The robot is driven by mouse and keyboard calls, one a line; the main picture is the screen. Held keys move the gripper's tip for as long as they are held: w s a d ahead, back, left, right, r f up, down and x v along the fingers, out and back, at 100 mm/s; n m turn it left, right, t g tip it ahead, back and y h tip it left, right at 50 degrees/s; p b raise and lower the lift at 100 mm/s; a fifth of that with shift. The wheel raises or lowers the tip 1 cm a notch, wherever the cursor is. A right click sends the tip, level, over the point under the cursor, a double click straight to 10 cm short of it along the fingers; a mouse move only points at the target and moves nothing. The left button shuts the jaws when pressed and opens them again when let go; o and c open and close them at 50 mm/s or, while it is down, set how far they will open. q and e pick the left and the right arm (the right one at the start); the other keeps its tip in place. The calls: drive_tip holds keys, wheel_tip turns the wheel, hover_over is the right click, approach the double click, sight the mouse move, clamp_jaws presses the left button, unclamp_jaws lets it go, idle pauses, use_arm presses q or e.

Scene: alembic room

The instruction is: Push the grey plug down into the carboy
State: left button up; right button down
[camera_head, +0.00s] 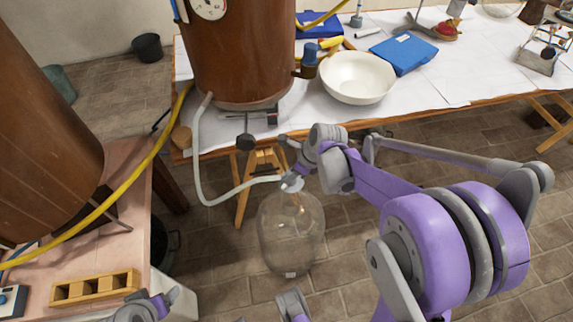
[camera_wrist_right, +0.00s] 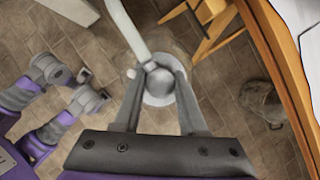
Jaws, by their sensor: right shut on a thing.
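The clear glass carboy (camera_head: 290,235) stands upright on the tiled floor below the table edge. The grey plug (camera_head: 291,183) is at the carboy's mouth, and a pale hose (camera_head: 222,199) runs to it. My right gripper (camera_head: 294,175) is at the carboy's neck from above. In the right wrist view the fingers (camera_wrist_right: 160,76) are shut on the round grey plug (camera_wrist_right: 160,83), one on each side, with the carboy's pale neck ring (camera_wrist_right: 158,101) around it below. How deep the plug sits is hidden.
A copper vessel (camera_head: 240,55) stands on the white-covered table (camera_head: 455,88) above the carboy, beside a white bowl (camera_head: 357,79) and blue case (camera_head: 403,53). A wooden trestle leg (camera_head: 243,203) is close by. A wooden rack (camera_head: 95,288) sits lower left. Floor right of the carboy is clear.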

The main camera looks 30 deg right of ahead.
sight(292, 184)
drive_tip(key=shift+d+f+m, duration=0.1)
drive_tip(key=shift+m, duration=0.5)
drive_tip(key=shift+f, duration=0.15)
drive_tip(key=shift+f+b, duration=1.75)
drive_tip(key=shift+f, duration=0.55)
drive_tip(key=shift+f+b, duration=0.85)
drive_tip(key=shift+f, duration=0.25)
drive_tip(key=shift+f+b, duration=1.3)
drive_tip(key=shift+f, duration=0.4)
idle(1.7)
drive_tip(key=shift+c, duration=1.9)
unclamp_jaws()
